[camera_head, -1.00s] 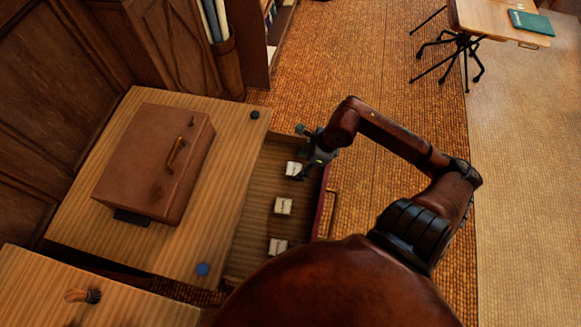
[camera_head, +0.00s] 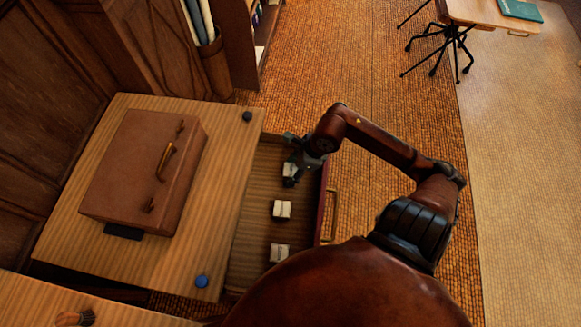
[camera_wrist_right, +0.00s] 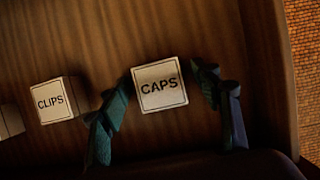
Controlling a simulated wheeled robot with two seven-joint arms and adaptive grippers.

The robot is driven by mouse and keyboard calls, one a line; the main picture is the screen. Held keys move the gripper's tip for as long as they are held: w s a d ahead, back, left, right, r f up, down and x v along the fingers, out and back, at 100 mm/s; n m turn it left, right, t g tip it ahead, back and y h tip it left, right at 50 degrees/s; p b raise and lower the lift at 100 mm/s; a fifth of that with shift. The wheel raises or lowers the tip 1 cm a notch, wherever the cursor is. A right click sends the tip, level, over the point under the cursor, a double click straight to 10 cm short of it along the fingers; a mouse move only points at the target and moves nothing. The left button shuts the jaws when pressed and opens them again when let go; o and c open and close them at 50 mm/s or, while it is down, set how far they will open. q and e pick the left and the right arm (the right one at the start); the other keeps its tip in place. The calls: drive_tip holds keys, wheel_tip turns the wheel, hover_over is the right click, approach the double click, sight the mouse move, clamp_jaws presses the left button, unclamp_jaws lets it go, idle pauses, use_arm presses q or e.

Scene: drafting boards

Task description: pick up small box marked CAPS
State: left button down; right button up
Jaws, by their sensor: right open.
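The small box marked CAPS (camera_wrist_right: 160,86) is a pale cube with a dark-framed label in the right wrist view. It sits on the floor of the open drawer (camera_head: 258,235). My right gripper (camera_wrist_right: 160,98) is open, with one finger on each side of the box. I cannot tell whether the fingers touch it. In the head view my right gripper (camera_head: 295,165) is over the far end of the drawer and hides most of this box (camera_head: 290,170).
A box marked CLIPS (camera_wrist_right: 54,100) sits beside it, also in the head view (camera_head: 282,210). A third box (camera_head: 279,253) is nearer. The drawer front with its handle (camera_head: 332,215) stands right. A brown case (camera_head: 140,175) lies on the wooden top at left.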

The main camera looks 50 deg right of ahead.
drive_tip(key=shift+c, duration=0.7)
drive_tip(key=c, duration=1.1)
drive_tip(key=shift+r, duration=0.1)
